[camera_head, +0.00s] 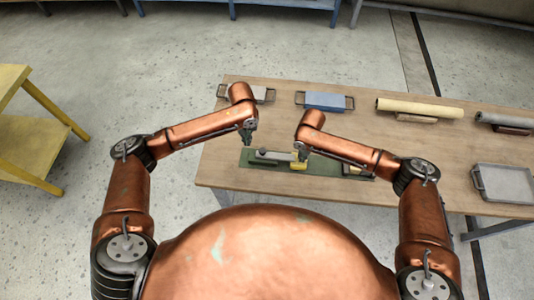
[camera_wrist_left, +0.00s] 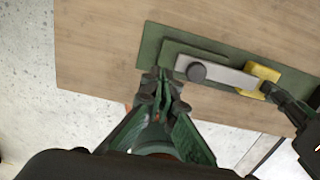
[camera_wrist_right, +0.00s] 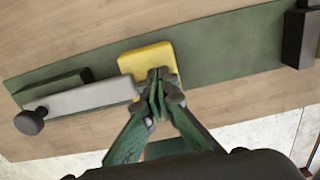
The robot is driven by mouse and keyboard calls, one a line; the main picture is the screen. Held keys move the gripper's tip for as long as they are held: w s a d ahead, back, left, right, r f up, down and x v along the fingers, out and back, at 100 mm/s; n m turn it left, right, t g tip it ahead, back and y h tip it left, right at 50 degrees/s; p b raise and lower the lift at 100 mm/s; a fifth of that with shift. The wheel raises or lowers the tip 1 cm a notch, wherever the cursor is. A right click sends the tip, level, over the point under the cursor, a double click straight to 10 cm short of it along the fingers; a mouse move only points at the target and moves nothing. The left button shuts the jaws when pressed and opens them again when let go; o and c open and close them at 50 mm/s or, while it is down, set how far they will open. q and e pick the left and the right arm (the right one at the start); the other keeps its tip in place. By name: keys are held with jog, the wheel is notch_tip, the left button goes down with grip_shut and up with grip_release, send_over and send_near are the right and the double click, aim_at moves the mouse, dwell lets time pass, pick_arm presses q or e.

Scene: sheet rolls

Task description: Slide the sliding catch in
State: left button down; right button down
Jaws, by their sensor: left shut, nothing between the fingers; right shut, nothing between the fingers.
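The sliding catch is a grey bar (camera_wrist_left: 230,77) with a round dark knob (camera_wrist_left: 197,72) at its left end. It lies along a raised green block on a long green base plate (camera_wrist_right: 225,48). The bar's right end meets a yellow block (camera_wrist_right: 150,60); I cannot tell whether it enters it. My left gripper (camera_head: 248,140) is shut and empty, left of the knob, with its tips (camera_wrist_left: 160,78) near the plate's front edge. My right gripper (camera_head: 301,155) is shut and empty, its tips (camera_wrist_right: 157,78) over the yellow block's near edge, hiding part of it.
A dark block (camera_wrist_right: 300,36) stands at the plate's right end. On the wooden table (camera_head: 390,140) are a blue box (camera_head: 325,101), a cream roll (camera_head: 420,109), a grey roll (camera_head: 503,119) and a grey tray (camera_head: 505,183). A yellow stand (camera_head: 30,150) is off to the left.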

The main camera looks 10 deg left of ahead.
pick_arm(q)
jog(key=shift+a+r, duration=0.25)
jog(key=shift+r, duration=0.35)
pick_arm(e)
jog(key=shift+s+f, duration=0.2)
jog(key=shift+w+r, duration=0.15)
jog(key=shift+r, duration=0.9)
jog(key=shift+w+r, duration=0.1)
jog(key=shift+r, duration=3.55)
